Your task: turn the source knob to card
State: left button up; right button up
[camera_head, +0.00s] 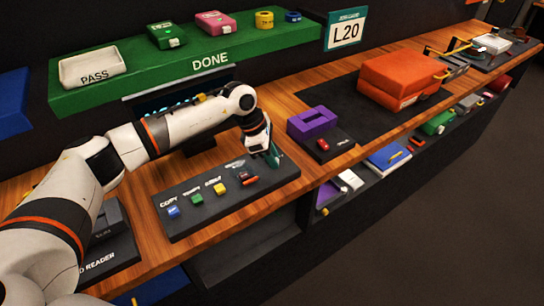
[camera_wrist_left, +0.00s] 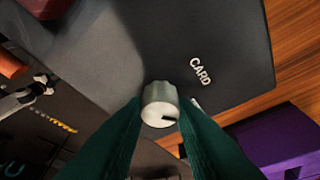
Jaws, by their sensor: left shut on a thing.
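The control panel (camera_head: 214,213) is a dark grey slab on the wooden bench, with a row of coloured buttons. The source knob (camera_wrist_left: 160,103) is a small pale grey cylinder with a dark mark on its face, toward the lower right in the wrist view. The white word CARD (camera_wrist_left: 201,72) is printed on the panel up and right of it. My left gripper (camera_head: 273,155) is at the panel's right end, its green fingers (camera_wrist_left: 163,112) shut on the knob from both sides. In the head view the gripper and arm hide the knob. My right gripper is not in view.
Blue (camera_head: 173,212), green (camera_head: 197,199), yellow (camera_head: 220,189) and red (camera_head: 247,178) buttons sit left of my gripper. A purple block (camera_head: 312,122) stands close on the right, also in the wrist view (camera_wrist_left: 285,145). A green DONE shelf (camera_head: 130,85) hangs behind.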

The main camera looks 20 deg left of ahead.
pick_arm(q)
jog(key=n+t+b, duration=0.1)
jog(key=n, duration=0.1)
jog(key=n+t+b, duration=0.1)
jog(key=n, duration=0.2)
jog(key=shift+f+y, duration=0.1)
jog(key=shift+y, duration=0.3)
jog(key=n+b, duration=0.1)
jog(key=n, duration=0.1)
jog(key=n+t+y+b, duration=0.1)
jog(key=n+b, duration=0.1)
jog(key=n, duration=0.1)
jog(key=shift+s+d+y, duration=0.1)
jog(key=shift+d+y, duration=0.05)
jog(key=shift+y, duration=0.15)
jog(key=shift+b, duration=0.35)
jog(key=o, duration=1)
jog(key=b+v, duration=0.2)
jog(key=v, duration=1)
